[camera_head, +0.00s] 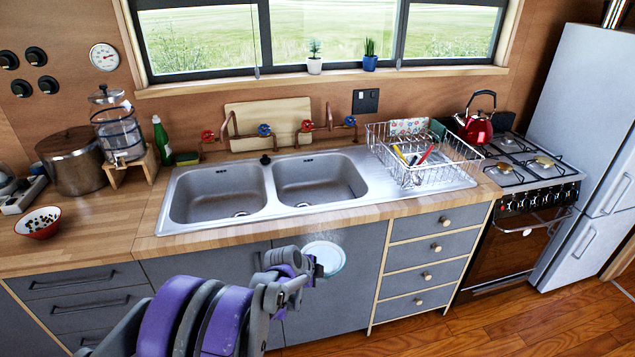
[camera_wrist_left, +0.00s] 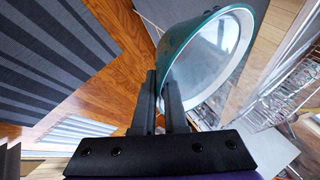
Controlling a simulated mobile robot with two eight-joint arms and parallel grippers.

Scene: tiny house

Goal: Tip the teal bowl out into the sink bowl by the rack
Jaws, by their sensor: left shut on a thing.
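My left gripper (camera_head: 316,268) is shut on the rim of the teal bowl (camera_head: 326,257). It holds the bowl in front of the grey cabinet fronts, on the near side of the counter and outside the sink. In the left wrist view the fingers (camera_wrist_left: 168,92) pinch the wall of the bowl (camera_wrist_left: 222,60), teal outside and whitish inside. I cannot tell what the bowl contains. The sink bowl by the rack (camera_head: 318,182) is the right one of two and looks empty. The wire rack (camera_head: 440,172) stands on the drainboard to its right. My right gripper is out of view.
The left sink bowl (camera_head: 218,192) also looks empty. Red and blue taps (camera_head: 265,130) stand behind the sink. A red bowl (camera_head: 38,223) sits on the counter at far left. A red kettle (camera_head: 478,125) is on the stove. The front counter strip is clear.

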